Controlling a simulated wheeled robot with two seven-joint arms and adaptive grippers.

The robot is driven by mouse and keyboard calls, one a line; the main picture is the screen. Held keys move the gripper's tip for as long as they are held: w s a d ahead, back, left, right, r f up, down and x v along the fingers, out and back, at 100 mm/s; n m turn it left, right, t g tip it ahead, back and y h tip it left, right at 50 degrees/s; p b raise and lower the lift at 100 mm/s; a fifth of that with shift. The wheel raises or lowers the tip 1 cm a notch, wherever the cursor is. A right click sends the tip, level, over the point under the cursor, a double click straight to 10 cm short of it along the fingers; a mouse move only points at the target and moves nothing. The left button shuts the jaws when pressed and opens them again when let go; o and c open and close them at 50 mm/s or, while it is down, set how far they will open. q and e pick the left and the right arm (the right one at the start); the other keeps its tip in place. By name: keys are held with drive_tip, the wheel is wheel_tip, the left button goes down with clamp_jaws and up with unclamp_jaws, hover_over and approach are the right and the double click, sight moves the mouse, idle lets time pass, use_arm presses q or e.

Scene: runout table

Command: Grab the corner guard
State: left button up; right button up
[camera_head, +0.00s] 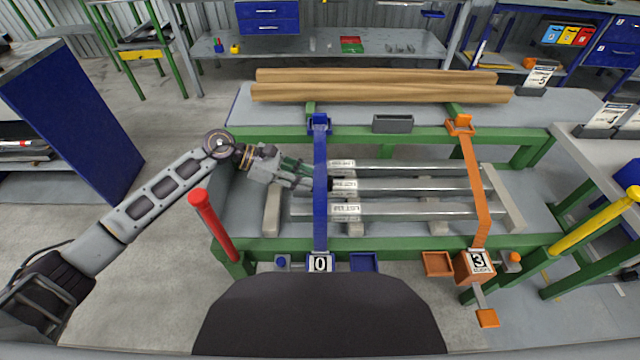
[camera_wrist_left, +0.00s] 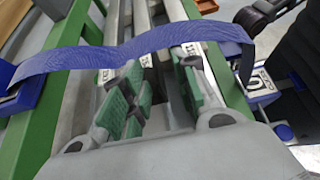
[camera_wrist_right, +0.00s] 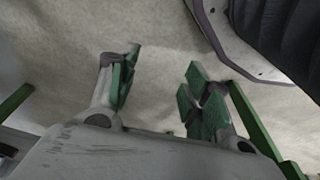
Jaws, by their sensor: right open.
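A small black piece (camera_head: 330,184), which looks like the corner guard, sits at the labelled end of the middle metal bar (camera_head: 410,185), beside the blue strap (camera_head: 320,215). My left gripper (camera_head: 308,182) reaches in from the left, with its fingertips at the strap close to that piece. In the left wrist view its green-padded fingers (camera_wrist_left: 160,90) stand apart around something dark, under the strap; whether they touch it is unclear. My right gripper (camera_wrist_right: 160,88) is open and empty over bare floor in the right wrist view; the head view does not show it.
An orange strap (camera_head: 474,180) crosses the bars on the right. A grey open box (camera_head: 393,123) sits on the green back rail, before wooden beams (camera_head: 380,93). A red post (camera_head: 212,225) stands left and a yellow one (camera_head: 595,222) right.

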sight(320, 191)
use_arm(q)
drive_tip(key=shift+w+x, duration=0.15)
drive_tip(key=shift+x, duration=1.15)
drive_tip(key=shift+w+x, duration=0.15)
drive_tip(key=shift+x, duration=1.1)
drive_tip(key=shift+a+f, duration=0.1)
drive_tip(key=shift+f, duration=0.05)
clamp_jaws()
